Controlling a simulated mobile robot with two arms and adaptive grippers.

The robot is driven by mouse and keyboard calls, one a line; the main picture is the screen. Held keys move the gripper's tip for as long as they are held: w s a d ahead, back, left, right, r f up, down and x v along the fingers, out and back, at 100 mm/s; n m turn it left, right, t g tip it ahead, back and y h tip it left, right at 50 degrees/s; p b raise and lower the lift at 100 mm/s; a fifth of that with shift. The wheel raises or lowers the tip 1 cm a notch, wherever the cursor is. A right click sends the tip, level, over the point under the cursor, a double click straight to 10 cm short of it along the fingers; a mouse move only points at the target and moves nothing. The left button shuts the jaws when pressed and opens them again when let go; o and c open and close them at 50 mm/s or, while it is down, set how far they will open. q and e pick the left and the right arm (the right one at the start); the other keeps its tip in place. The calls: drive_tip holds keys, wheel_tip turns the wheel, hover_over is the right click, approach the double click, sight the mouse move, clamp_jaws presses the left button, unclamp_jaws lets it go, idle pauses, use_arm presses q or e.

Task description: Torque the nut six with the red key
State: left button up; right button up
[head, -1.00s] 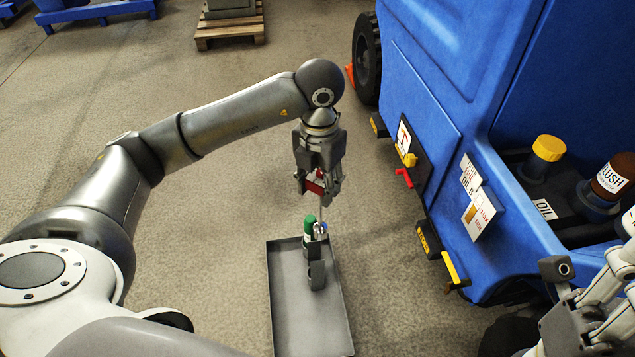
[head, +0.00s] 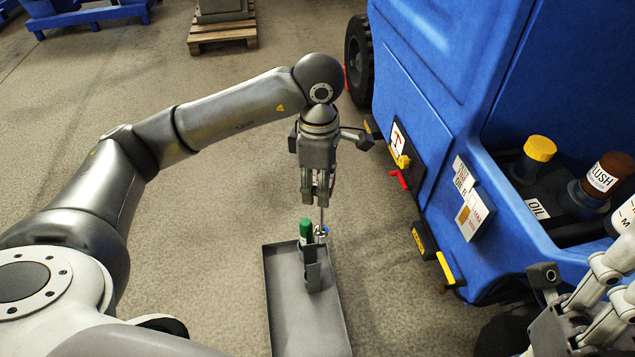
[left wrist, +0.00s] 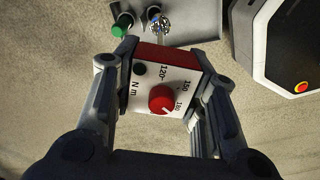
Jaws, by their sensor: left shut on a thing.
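My left gripper (head: 318,195) points down and is shut on the red key. In the left wrist view the red key (left wrist: 145,78) is a red block with a white face, a red knob and an "N m" scale, between the fingers. In the head view the fingers hide most of it; a thin shaft (head: 322,216) runs down beside a green-capped tool (head: 306,232). That tool stands in a dark holder (head: 312,275) on a grey tray (head: 273,318). My right gripper (head: 565,318) is at the lower right, its fingers partly cut off. I cannot make out nut six.
A blue machine (head: 440,130) fills the right, with yellow and red levers (head: 400,178) on its side. Yellow-capped (head: 540,148) and brown (head: 605,178) containers stand in its recess. A wooden pallet (head: 222,38) lies at the back.

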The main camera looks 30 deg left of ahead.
use_arm(q)
drive_tip(key=m, duration=0.4)
drive_tip(key=r+m, duration=0.1)
drive_tip(key=m, duration=0.1)
drive_tip(key=shift+s+d, duration=0.1)
drive_tip(key=shift+d, duration=0.15)
drive_tip(key=m, duration=0.4)
drive_tip(key=shift+s+d+r+m, duration=0.1)
drive_tip(key=shift+d+r+m, duration=0.1)
drive_tip(key=shift+r+m, duration=0.2)
drive_tip(key=m, duration=0.4)
drive_tip(key=shift+s+d+r+m+p, duration=0.1)
drive_tip(key=shift+d+r+m+p, duration=0.1)
drive_tip(key=shift+r+m+p, duration=0.2)
drive_tip(key=m, duration=0.4)
drive_tip(key=shift+s+d+r+m, duration=0.1)
drive_tip(key=shift+d+r+m, duration=0.05)
drive_tip(key=shift+r+m, duration=0.15)
